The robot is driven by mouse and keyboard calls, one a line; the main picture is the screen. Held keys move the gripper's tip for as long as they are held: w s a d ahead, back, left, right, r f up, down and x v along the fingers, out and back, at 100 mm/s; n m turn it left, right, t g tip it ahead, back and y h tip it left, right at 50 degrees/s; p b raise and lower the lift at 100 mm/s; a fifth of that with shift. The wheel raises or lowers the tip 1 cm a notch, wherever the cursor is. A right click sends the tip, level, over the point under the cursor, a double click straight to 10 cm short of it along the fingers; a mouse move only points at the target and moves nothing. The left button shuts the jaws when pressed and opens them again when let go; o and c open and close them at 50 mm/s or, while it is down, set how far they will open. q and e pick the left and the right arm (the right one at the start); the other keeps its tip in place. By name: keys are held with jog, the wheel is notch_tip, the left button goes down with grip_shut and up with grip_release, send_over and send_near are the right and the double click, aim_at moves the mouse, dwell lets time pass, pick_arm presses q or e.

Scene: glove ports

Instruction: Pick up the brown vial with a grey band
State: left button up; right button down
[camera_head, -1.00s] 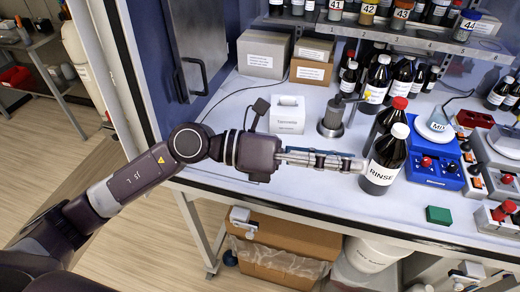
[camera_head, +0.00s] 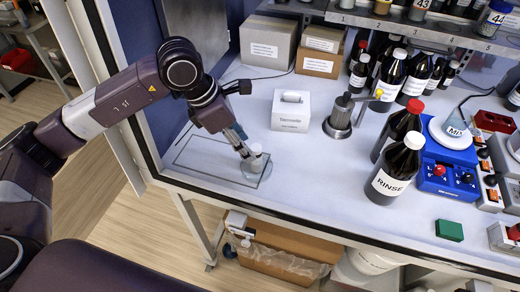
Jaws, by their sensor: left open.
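My left gripper (camera_head: 246,152) points down over the counter and is open. Its fingertips are at a small pale, whitish round object (camera_head: 257,150), which they partly cover. I cannot tell whether they touch it. This object stands at a round, clear dish-like base (camera_head: 259,171). I cannot clearly make out a brown vial with a grey band; the gripper may hide part of what stands there. My right gripper is not in view.
A white box (camera_head: 291,111), a metal stand (camera_head: 340,116) and the dark RINSE bottle (camera_head: 393,172) stand to the right. Cardboard boxes (camera_head: 267,40) are behind. The front middle counter is clear.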

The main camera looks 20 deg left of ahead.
aim_at(253, 171)
pick_arm(q)
jog(key=shift+p+x, duration=0.5)
jog(key=shift+x, duration=0.55)
jog(key=shift+w+d+f+p, duration=0.1)
jog(key=shift+d+f+p, duration=0.25)
jog(key=shift+f+p, duration=0.2)
jog(key=shift+w+d+f+p, duration=0.1)
jog(key=shift+d+f+p, duration=0.3)
jog(key=shift+p, duration=0.25)
jog(key=x, duration=0.2)
jog(key=shift+w+f+p, duration=0.25)
jog(key=shift+p, duration=0.05)
jog(key=shift+f, duration=0.25)
jog(key=shift+c, duration=0.7)
jog(key=c, duration=0.9)
jog(key=shift+c, duration=0.5)
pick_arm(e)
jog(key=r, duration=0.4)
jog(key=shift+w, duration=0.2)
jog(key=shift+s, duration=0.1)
